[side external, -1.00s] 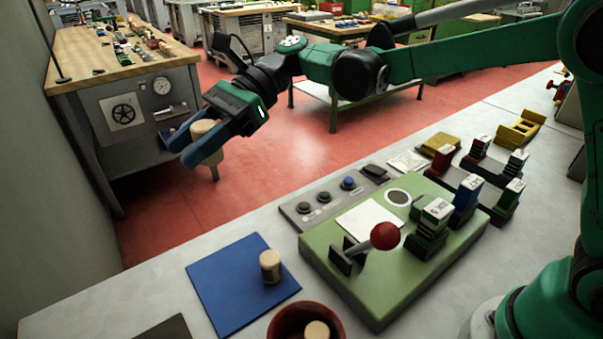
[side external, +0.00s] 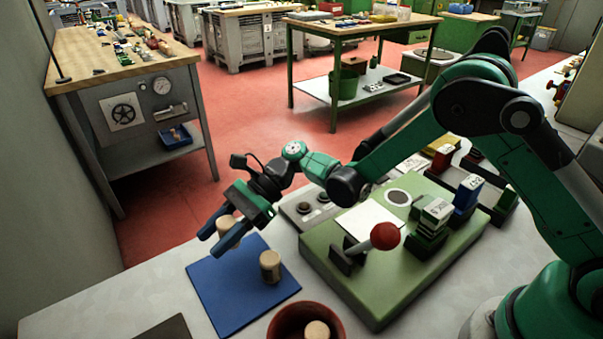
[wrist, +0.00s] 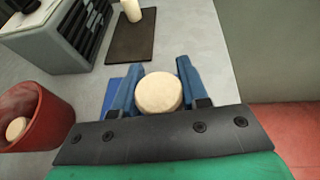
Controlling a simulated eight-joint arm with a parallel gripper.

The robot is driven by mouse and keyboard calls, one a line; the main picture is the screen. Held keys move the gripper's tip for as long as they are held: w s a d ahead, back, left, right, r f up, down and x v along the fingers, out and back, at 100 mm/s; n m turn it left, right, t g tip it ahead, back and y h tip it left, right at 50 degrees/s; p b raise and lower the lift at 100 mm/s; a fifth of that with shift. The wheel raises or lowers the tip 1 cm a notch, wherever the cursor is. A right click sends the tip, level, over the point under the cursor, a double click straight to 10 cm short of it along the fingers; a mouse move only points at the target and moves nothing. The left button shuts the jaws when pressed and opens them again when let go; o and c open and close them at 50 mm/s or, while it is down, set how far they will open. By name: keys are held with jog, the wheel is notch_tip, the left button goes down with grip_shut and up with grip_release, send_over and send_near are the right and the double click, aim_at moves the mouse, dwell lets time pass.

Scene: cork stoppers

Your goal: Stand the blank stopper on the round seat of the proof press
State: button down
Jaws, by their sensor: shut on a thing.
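My gripper (side external: 222,236) is shut on a pale cork stopper (side external: 227,226). Its plain round top (wrist: 158,93) faces the wrist camera between the blue fingers. It looks upright, over the far edge of the blue mat (side external: 215,295); I cannot tell its height above it. A second stopper (side external: 270,266) stands upright on the mat, to the right of the gripper. The proof press (side external: 345,285) is a green base with a red-knobbed lever (side external: 385,236).
A red pot (side external: 281,322) with a stopper (side external: 317,330) inside stands near the front. Stamp blocks (side external: 467,195) stand at the press's right. A grey button panel (side external: 300,212) lies behind it. A dark mat (wrist: 122,45) with a pale stopper (wrist: 132,10) shows in the wrist view.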

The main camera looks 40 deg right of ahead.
aim_at(227, 266)
jog(key=shift+f, duration=2)
jog(key=shift+f, duration=0.15)
jog(key=shift+c, duration=2.3)
grip_release()
